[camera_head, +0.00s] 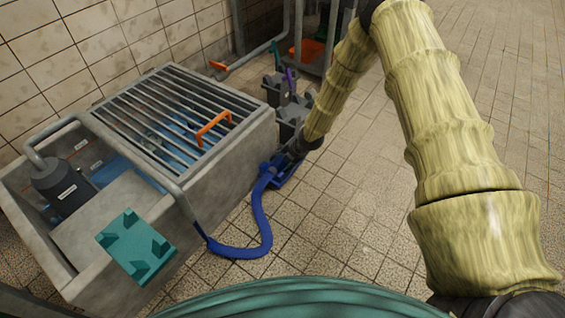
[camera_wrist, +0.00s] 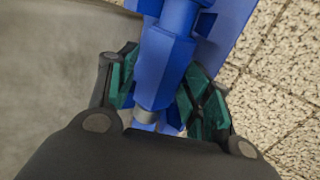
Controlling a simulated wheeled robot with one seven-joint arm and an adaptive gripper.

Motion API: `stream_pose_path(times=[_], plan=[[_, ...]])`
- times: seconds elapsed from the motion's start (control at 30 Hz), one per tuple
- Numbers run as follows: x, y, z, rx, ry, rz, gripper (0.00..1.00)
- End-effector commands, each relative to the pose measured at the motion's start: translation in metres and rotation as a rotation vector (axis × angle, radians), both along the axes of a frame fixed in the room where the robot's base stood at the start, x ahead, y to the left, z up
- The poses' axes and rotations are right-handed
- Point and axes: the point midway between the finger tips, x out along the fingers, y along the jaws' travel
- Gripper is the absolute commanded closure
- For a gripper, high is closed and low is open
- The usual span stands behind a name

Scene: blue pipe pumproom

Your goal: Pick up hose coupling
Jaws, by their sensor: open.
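The hose coupling (camera_wrist: 164,62) is a blue faceted body with a grey ring, seen in the wrist view. It lies on a blue bracket or tray (camera_wrist: 228,28). My gripper (camera_wrist: 160,90) is open, with its green-padded fingers on either side of the coupling. I cannot tell whether the pads touch it. In the head view my gripper (camera_head: 285,160) is down by the right side of the concrete basin, and the coupling is mostly hidden there. A blue hose (camera_head: 262,215) runs from this spot, curving over the floor to the basin's front.
The concrete basin (camera_head: 235,155) with a metal grating (camera_head: 160,110) and orange handle (camera_head: 214,128) stands close to the left of my gripper. A teal block (camera_head: 136,246) lies on its front edge. Grey containers (camera_head: 290,112) stand just behind. Tiled floor (camera_head: 350,210) is clear to the right.

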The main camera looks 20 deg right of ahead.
Motion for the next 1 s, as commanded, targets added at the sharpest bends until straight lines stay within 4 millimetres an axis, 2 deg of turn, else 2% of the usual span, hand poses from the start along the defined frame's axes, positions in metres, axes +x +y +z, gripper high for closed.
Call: stream_pose_path(times=[0.1, 0.13, 0.3, 0.37, 0.77, 0.87, 1.0], plan=[[0.000, 0.000, 0.001, 0.000, 0.000, 0.000, 0.50], [0.000, 0.000, 0.001, 0.000, 0.000, 0.000, 0.54], [0.000, 0.000, 0.001, 0.000, 0.000, 0.000, 0.85], [0.000, 0.000, 0.001, 0.000, -0.001, 0.001, 0.93], [-0.001, 0.000, 0.008, 0.000, -0.001, 0.001, 0.93], [-0.003, -0.002, 0.014, -0.001, -0.001, 0.003, 0.93], [-0.003, -0.002, 0.039, 0.000, -0.001, 0.002, 0.93]])
